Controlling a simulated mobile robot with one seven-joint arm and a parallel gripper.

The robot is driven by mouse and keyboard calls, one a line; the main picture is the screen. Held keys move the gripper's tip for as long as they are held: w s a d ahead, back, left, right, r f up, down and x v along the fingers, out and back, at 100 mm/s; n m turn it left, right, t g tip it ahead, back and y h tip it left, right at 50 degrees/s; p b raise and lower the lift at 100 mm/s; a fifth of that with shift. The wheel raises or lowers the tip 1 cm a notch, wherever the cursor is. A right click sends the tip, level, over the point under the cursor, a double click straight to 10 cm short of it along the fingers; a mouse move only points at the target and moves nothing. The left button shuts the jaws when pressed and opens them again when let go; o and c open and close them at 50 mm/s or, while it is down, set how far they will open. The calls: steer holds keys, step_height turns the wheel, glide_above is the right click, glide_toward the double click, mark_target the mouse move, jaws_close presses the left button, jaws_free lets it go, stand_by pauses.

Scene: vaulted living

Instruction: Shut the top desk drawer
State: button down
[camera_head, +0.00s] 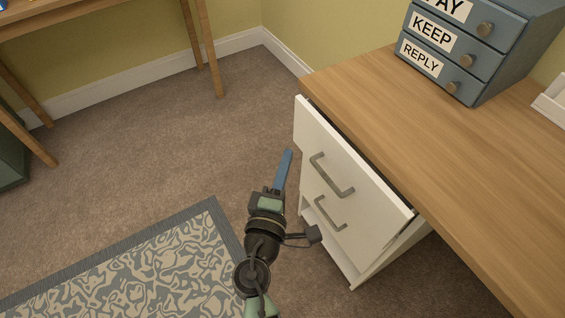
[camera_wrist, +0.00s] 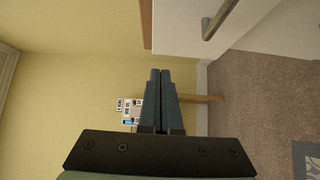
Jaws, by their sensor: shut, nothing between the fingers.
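The white top desk drawer (camera_head: 335,150) stands pulled out a little from under the wooden desk top (camera_head: 430,140), with a dark gap behind its upper edge. A grey bar handle (camera_head: 331,176) is on its front. My gripper (camera_head: 289,152) has blue fingers, shut and empty, just left of the drawer front near its far end. I see no clear contact. In the wrist view the closed fingertips (camera_wrist: 160,72) are below the white front (camera_wrist: 185,25) and its handle (camera_wrist: 217,20).
A lower handle (camera_head: 329,214) is on the white unit under the top drawer. A blue box of small labelled drawers (camera_head: 450,55) stands on the desk. A wooden side table (camera_head: 206,50) is at the back left. A patterned rug (camera_head: 150,265) lies on the open carpet.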

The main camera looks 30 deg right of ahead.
mark_target(324, 133)
steer(key=w+d, duration=0.1)
steer(key=d, duration=0.1)
steer(key=w+d, duration=0.3)
steer(key=d, duration=0.2)
steer(key=shift+w, duration=0.3)
steer(key=shift+d, duration=0.4)
steer(key=d, duration=0.4)
steer(key=shift+w+b, duration=0.2)
steer(key=shift+b, duration=0.15)
steer(key=shift+d+r, duration=0.1)
steer(key=shift+d, duration=0.2)
